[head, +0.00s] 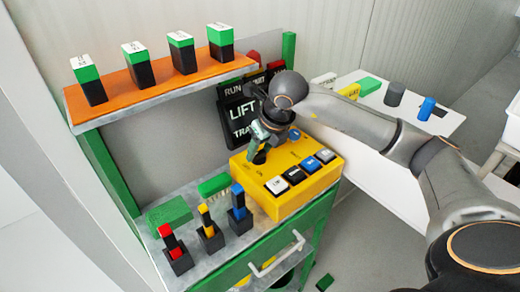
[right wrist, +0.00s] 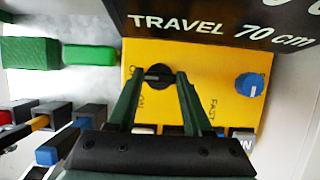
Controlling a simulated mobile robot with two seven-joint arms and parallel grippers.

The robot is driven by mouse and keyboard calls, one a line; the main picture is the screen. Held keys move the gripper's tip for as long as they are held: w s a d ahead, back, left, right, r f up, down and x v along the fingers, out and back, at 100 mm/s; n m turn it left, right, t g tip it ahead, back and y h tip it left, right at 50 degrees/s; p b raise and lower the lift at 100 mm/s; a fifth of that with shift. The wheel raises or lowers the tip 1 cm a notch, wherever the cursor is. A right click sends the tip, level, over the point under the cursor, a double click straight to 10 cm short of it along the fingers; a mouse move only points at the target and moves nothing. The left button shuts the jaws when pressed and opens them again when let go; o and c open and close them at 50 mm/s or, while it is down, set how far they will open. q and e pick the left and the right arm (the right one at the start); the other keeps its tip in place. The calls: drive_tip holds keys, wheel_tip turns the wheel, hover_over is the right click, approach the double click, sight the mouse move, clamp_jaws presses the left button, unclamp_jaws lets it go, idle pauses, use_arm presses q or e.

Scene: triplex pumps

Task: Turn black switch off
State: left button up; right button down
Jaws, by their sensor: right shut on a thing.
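The yellow control box (head: 290,203) stands on the bench with a row of push buttons along its front. The black switch (right wrist: 158,72) is a round knob on the box's top face, with an ON mark beside it; a second mark is partly hidden by a finger. In the head view the switch (head: 260,156) shows just under my right gripper (head: 258,144). In the right wrist view my right gripper's (right wrist: 158,77) two green fingers reach to either side of the knob and are shut on it. The knob's exact angle is hard to read. My left gripper is out of view.
A blue knob (right wrist: 250,84) sits beside the switch on the same box. A black LIFT/TRAVEL sign (head: 243,112) stands close behind. Red, yellow and blue levers (head: 208,228) and green blocks (head: 170,215) are at left. An orange shelf (head: 155,92) carries several green-black blocks.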

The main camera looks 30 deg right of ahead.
drive_tip(key=shift+r, duration=0.1)
drive_tip(key=c, duration=0.6)
unclamp_jaws()
drive_tip(key=v, duration=0.2)
drive_tip(key=s+v, duration=0.1)
drive_tip(key=v, duration=0.2)
drive_tip(key=shift+b, duration=0.35)
drive_tip(key=s+b, duration=0.1)
drive_tip(key=s, duration=0.5)
drive_tip(key=s+b, duration=0.1)
drive_tip(key=s, duration=0.2)
drive_tip(key=shift+s+d+b, duration=0.1)
drive_tip(key=shift+d+b, duration=0.2)
drive_tip(key=shift+d, duration=0.05)
drive_tip(key=shift+s, duration=0.9)
